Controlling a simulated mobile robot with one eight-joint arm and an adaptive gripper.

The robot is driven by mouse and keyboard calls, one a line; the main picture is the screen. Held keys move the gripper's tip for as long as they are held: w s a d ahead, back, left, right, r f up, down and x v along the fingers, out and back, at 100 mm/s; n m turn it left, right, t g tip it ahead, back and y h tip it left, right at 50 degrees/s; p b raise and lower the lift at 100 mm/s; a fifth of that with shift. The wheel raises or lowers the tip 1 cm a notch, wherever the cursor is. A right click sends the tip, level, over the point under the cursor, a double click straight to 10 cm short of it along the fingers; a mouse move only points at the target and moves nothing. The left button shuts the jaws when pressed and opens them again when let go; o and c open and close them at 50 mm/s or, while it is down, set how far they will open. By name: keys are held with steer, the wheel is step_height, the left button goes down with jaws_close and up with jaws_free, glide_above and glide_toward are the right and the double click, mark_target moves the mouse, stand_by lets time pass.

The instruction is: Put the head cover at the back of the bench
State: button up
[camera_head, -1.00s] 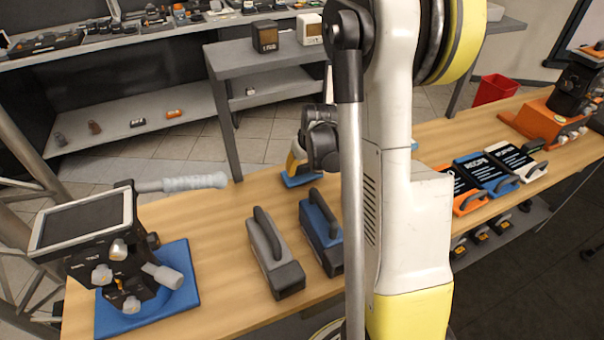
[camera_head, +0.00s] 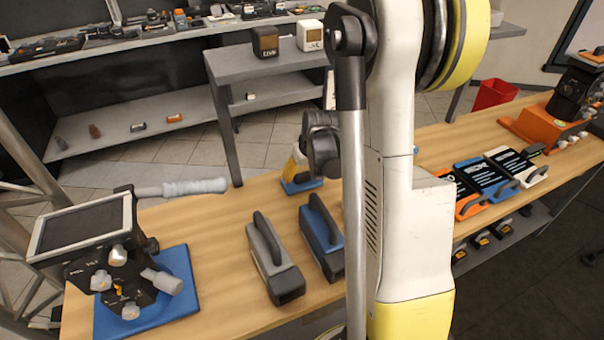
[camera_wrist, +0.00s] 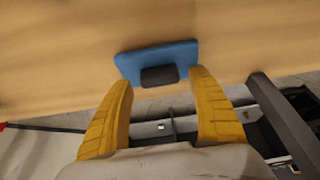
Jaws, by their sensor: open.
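A dark block (camera_wrist: 159,76) sits on a flat blue plate (camera_wrist: 130,60) on the wooden bench (camera_wrist: 60,50), near the bench's edge, in the wrist view. Which thing is the head cover is not certain; this dark block may be it. My gripper (camera_wrist: 161,79) is open, its yellow fingers to either side of the dark block, with nothing clearly held. In the head view my gripper (camera_head: 296,172) is over the blue plate (camera_head: 302,186) at the bench's far edge; my arm hides part of this area.
A grey case (camera_head: 270,262) and a blue case (camera_head: 322,240) with handles stand close to my gripper. A black device (camera_head: 105,245) on a blue mat is at left. Flat labelled cases (camera_head: 490,180) and an orange machine (camera_head: 545,128) are at right. Bare wood lies left of the grey case.

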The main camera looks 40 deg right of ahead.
steer(key=p+v, duration=0.4)
steer(key=v, duration=0.6)
steer(key=s+a+r+n+t, duration=0.1)
steer(key=s+a+r, duration=0.3)
steer(key=a, duration=0.4)
steer(key=s+a+r+n+t, duration=0.1)
steer(key=s+a+r, duration=0.3)
steer(key=a, duration=0.3)
steer(key=s+a+r+y, duration=0.1)
steer(key=s+a+r, duration=0.3)
steer(key=a, duration=0.4)
steer(key=shift+s+a+r+n+t, duration=0.3)
steer(key=shift+s+r+n+t, duration=0.1)
steer(key=shift+s, duration=0.2)
